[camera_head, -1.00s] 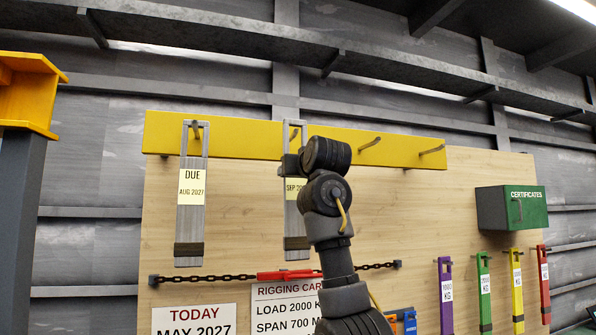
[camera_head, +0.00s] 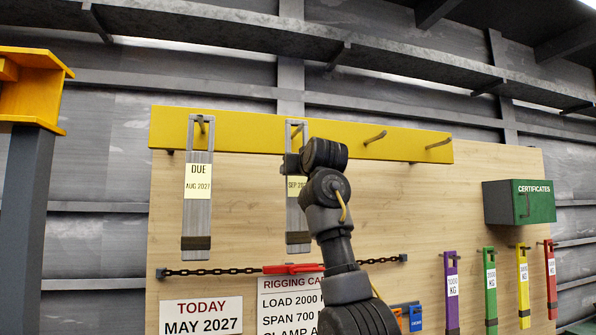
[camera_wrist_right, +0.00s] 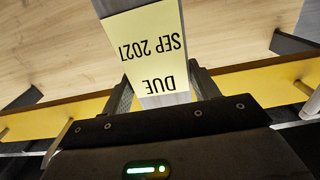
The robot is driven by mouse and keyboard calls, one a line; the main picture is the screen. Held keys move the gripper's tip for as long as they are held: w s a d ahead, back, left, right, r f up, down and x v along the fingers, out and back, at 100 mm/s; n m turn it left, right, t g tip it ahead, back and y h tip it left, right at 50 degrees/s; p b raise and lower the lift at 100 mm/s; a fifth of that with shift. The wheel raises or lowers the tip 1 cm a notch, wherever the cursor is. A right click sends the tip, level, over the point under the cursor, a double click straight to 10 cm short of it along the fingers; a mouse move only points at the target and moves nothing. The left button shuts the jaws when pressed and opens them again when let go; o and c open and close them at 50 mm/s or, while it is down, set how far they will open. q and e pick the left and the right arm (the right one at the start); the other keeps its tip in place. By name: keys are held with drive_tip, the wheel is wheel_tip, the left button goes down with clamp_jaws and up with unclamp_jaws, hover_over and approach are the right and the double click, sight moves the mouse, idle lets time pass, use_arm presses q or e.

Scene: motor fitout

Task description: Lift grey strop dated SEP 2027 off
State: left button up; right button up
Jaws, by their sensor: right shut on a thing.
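The grey strop dated SEP 2027 (camera_head: 298,220) hangs from a peg on the yellow rail, its loop still around the peg in the head view. My right arm partly covers its tag. In the right wrist view its yellow tag (camera_wrist_right: 146,47) reads DUE SEP 2027 upside down. My right gripper (camera_wrist_right: 160,85) is shut on the strop at the tag's DUE end; in the head view the gripper (camera_head: 293,165) is at the strop's upper part, mostly hidden by the arm. My left gripper is not in view.
Another grey strop (camera_head: 197,220), dated AUG 2027, hangs to the left. Two empty pegs (camera_head: 375,138) are to the right on the yellow rail (camera_head: 235,131). A chain (camera_head: 225,271), a green certificates box (camera_head: 533,202) and coloured strops (camera_head: 490,285) are on or near the board.

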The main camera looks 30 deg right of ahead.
drive_tip(key=shift+s+r, duration=0.15)
drive_tip(key=shift+s+a+r, duration=0.1)
drive_tip(key=shift+s+r, duration=0.25)
drive_tip(key=shift+s, duration=0.25)
drive_tip(key=shift+b, duration=0.3)
drive_tip(key=b+v, duration=0.3)
drive_tip(key=v, duration=0.1)
drive_tip(key=shift+s, duration=0.15)
idle(0.3)
drive_tip(key=shift+b, duration=0.3)
